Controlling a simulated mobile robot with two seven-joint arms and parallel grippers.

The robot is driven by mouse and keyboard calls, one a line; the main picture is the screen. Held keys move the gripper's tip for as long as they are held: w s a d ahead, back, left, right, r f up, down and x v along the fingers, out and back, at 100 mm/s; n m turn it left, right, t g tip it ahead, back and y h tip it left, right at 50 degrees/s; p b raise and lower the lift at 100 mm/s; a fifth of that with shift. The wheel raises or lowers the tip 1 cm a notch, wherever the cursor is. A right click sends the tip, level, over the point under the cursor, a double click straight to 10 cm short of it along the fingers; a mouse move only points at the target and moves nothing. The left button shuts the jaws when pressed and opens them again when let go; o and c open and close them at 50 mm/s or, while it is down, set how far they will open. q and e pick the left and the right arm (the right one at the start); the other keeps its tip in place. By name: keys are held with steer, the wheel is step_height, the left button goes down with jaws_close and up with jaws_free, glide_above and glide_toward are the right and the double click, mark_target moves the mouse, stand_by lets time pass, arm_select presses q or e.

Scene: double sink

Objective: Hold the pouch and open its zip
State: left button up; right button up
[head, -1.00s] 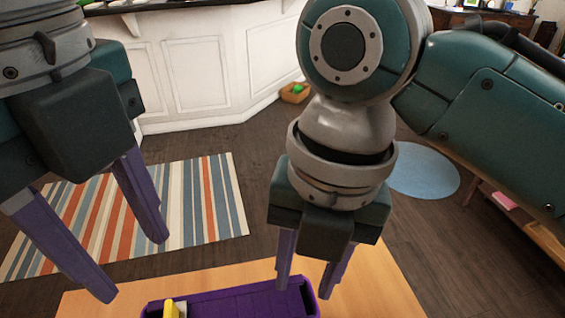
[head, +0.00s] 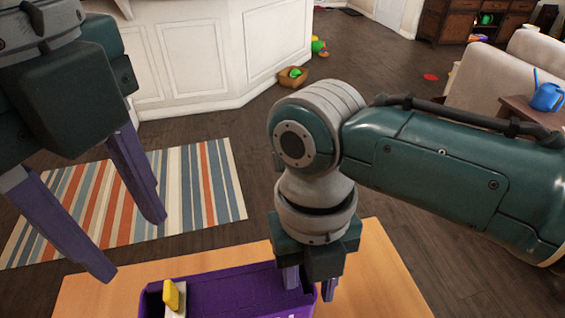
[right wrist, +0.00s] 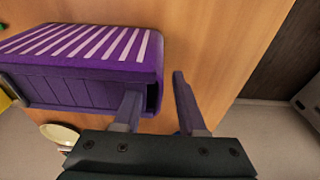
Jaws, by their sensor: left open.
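The purple pouch (head: 225,288) lies on the wooden table at the bottom of the head view, its lower part cut off. A yellow tab (head: 174,294) on a pale metal piece, seemingly the zip pull, is at its left end. In the right wrist view the pouch (right wrist: 80,90) shows white stripes. My right gripper (head: 309,291) is open at the pouch's right end, one finger over the pouch and one just outside. In the right wrist view the pouch's end edge lies between the fingers; contact is unclear. My left gripper (head: 138,250) is open and empty, above and left of the pouch.
The wooden table (head: 375,280) is bare right of the pouch. A pale oval thing (right wrist: 60,134) shows below the pouch in the right wrist view.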

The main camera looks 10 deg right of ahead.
steer(key=shift+f, duration=0.2)
steer(key=shift+c, duration=0.2)
jaws_close()
stand_by(3.0)
